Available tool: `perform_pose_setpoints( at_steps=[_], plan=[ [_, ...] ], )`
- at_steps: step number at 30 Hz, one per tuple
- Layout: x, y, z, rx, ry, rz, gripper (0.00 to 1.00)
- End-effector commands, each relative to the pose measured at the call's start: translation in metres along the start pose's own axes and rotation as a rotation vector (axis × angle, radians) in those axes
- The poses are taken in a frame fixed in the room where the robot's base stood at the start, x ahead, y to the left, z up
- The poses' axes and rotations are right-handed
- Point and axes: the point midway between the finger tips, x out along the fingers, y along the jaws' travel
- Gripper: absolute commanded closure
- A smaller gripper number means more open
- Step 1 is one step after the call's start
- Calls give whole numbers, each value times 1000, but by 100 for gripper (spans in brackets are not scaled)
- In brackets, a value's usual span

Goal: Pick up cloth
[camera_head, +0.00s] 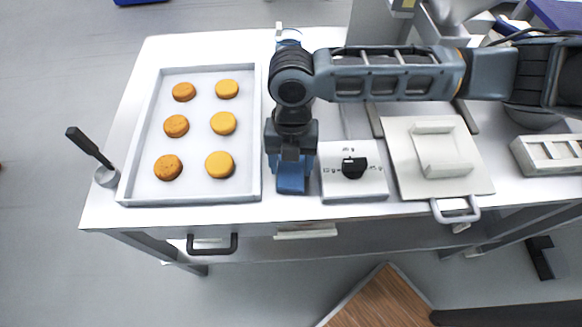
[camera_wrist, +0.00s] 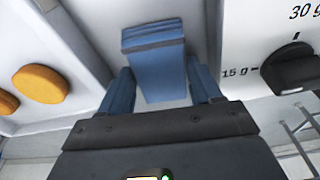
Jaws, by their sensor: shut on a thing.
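The cloth (camera_head: 291,182) is a folded blue piece at the front of the white table, between the baking tray and the dial box. In the wrist view the cloth (camera_wrist: 160,62) lies between the two blue fingers, with its folded edge at the far end. My gripper (camera_head: 290,164) points down over the cloth and is shut on it; in the wrist view its fingers (camera_wrist: 161,84) stand at either side. The gripper hides part of the cloth in the head view. I cannot tell whether the cloth is clear of the table.
A grey tray (camera_head: 143,190) with several round orange-brown pieces stands left. A white dial box (camera_head: 340,190) stands close at right, then a white press plate (camera_head: 405,165) with a handle. A cup with a black-handled tool (camera_head: 90,148) is at far left. The table's front edge is near.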

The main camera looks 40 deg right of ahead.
Motion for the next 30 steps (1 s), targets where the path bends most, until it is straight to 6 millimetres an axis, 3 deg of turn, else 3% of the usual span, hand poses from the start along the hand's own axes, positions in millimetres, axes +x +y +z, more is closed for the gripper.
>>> perform_pose_setpoints(
  at_steps=[6,17,25,30],
  plan=[
    [0,0,0,0,0,0,67],
    [-4,0,0,-1,-1,1,67],
    [-38,1,-5,-3,-2,2,67],
    [-61,-35,5,5,-4,0,67]
  ],
)
